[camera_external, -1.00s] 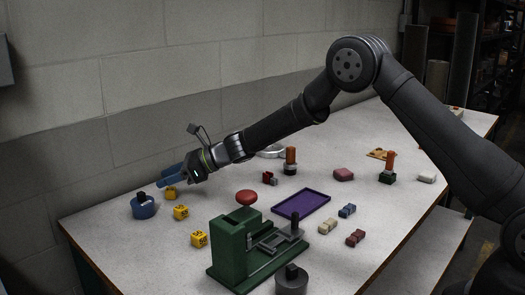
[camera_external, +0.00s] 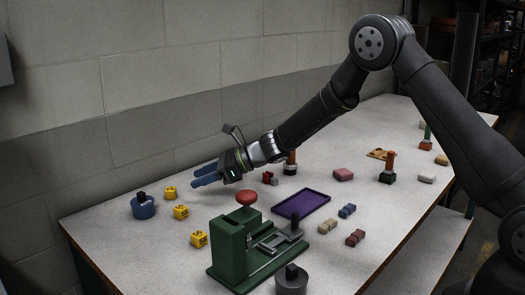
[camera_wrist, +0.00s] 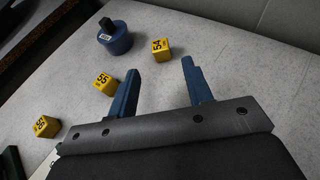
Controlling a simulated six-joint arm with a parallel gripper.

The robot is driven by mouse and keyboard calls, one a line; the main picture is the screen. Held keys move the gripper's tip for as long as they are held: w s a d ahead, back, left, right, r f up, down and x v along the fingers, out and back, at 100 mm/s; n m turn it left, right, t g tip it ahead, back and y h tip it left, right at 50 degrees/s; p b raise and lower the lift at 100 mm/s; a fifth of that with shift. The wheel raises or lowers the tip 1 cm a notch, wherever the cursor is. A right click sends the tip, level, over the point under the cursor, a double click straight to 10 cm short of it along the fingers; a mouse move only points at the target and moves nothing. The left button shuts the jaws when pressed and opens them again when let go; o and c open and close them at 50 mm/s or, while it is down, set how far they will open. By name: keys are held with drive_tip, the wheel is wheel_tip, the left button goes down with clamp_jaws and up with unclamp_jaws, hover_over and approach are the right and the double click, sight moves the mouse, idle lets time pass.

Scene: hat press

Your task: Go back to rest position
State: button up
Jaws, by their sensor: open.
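My gripper (camera_external: 205,175) is open and empty, held above the table to the right of the yellow cubes. Its two blue fingers also show spread apart in the wrist view (camera_wrist: 160,80), with bare table between them.
Yellow numbered cubes (camera_external: 181,212) lie at the left. A dark grey round weight (camera_external: 291,283) sits in front. A block wall (camera_external: 130,130) runs along the back.

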sight(170, 188)
drive_tip(key=shift+v, duration=1.1)
drive_tip(key=x, duration=1.1)
drive_tip(key=shift+a+r, duration=0.2)
drive_tip(key=shift+a, duration=0.35)
wheel_tip(170, 188, up, 3)
drive_tip(key=shift+r, duration=0.2)
drive_tip(key=w+d+r, duration=0.5)
drive_tip(key=d+r, duration=0.2)
drive_tip(key=d, duration=0.4)
drive_tip(key=w+d+m+t, duration=0.15)
drive_tip(key=w+d, duration=0.25)
drive_tip(key=d, duration=0.4)
drive_tip(key=w+d+m+t, duration=0.1)
drive_tip(key=w+d+t, duration=0.1)
drive_tip(key=w+d, duration=0.45)
drive_tip(key=d+m+t+h, duration=0.3)
drive_tip(key=d+m+t, duration=0.3)
drive_tip(key=d, duration=3.5)
drive_tip(key=shift+w+d+f+h, duration=0.15)
drive_tip(key=shift+w+f+h, duration=0.05)
drive_tip(key=shift+w+h, duration=0.2)
drive_tip(key=shift+m, duration=0.25)
